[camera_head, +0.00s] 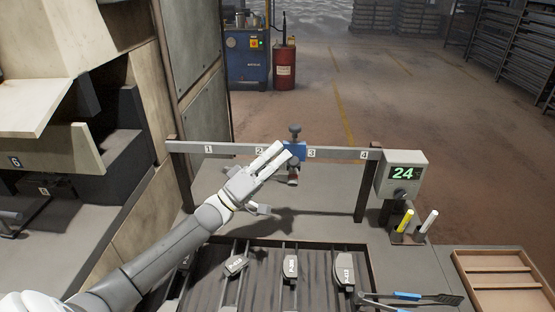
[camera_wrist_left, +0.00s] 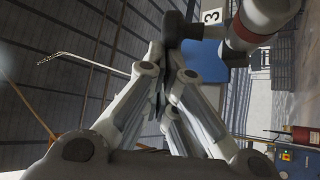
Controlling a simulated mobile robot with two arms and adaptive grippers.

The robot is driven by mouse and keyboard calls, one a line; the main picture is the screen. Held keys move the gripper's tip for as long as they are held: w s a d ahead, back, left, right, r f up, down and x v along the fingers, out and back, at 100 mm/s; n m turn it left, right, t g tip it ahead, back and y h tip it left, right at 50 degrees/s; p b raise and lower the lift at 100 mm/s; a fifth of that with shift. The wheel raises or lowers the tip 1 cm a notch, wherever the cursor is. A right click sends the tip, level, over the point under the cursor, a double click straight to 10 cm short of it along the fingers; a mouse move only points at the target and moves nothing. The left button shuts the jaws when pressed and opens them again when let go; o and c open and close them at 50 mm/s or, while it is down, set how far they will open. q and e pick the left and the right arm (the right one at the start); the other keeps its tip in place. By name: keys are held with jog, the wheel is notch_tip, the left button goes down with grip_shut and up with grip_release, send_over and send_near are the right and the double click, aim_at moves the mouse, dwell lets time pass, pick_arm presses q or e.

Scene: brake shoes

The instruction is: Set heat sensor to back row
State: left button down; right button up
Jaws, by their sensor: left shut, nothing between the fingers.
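The heat sensor (camera_head: 299,148) appears to be the blue block with a dark knob on top and a dark nozzle below. It sits on the grey rail (camera_head: 232,150) between labels 2 and 3. In the left wrist view its blue body (camera_wrist_left: 204,60) is beyond the fingertips, near the 3 label. My left gripper (camera_head: 280,150) is shut and empty, with its fingertips at the left side of the blue block. I cannot tell whether they touch it. My right gripper is not in view.
A box with a green 24 display (camera_head: 402,174) stands at the rail's right end. Several brake shoes (camera_head: 291,268) lie on bars below the rail. Tongs (camera_head: 420,298), a holder with yellow and white markers (camera_head: 405,225) and a wooden tray (camera_head: 500,257) are at right.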

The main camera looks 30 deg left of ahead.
pick_arm(q)
jog(key=m+h+b, duration=0.2)
jog(key=m+b, duration=0.1)
jog(key=s+f+m+h+b, duration=0.1)
jog(key=m, duration=0.1)
jog(key=shift+d+g+h+b, duration=0.3)
jog(key=shift+h+b, duration=0.05)
jog(key=shift+h, duration=0.05)
jog(key=shift+s, duration=0.15)
jog(key=v, duration=0.7)
jog(key=shift+a, duration=0.15)
jog(key=shift+s, duration=0.1)
